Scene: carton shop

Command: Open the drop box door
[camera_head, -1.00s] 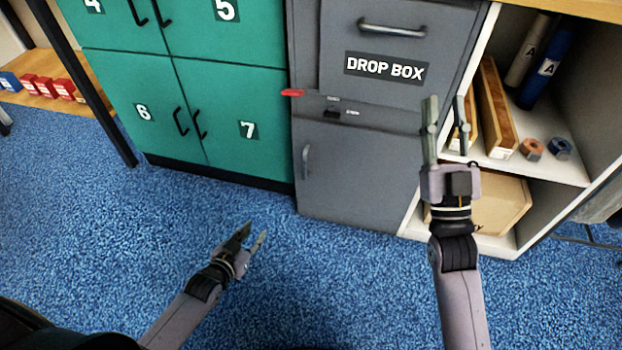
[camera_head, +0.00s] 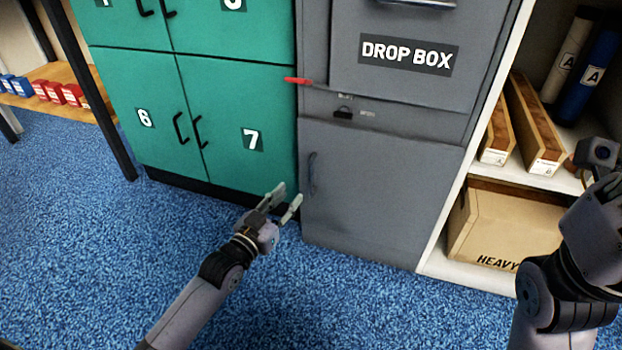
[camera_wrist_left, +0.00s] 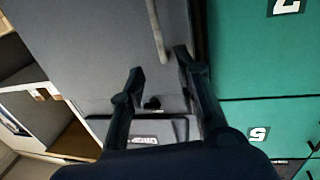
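The grey drop box cabinet has an upper front labelled DROP BOX (camera_head: 407,80) and a closed lower door (camera_head: 385,195). The lower door has a vertical dark handle (camera_head: 312,173) near its left edge. My left gripper (camera_head: 287,197) is open and empty, just left of and below this handle. In the left wrist view the handle (camera_wrist_left: 155,28) shows beyond and between the open fingertips (camera_wrist_left: 160,63), and no contact is visible. My right arm (camera_head: 570,270) is at the right edge of the head view; its fingers are not visible.
Green lockers (camera_head: 240,105) stand left of the drop box. A red object (camera_head: 297,81) sticks out at the cabinet's left edge. On the right are shelves with wooden boxes (camera_head: 533,125), rolls (camera_head: 590,75) and a carton (camera_head: 505,225). Blue carpet in front is clear.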

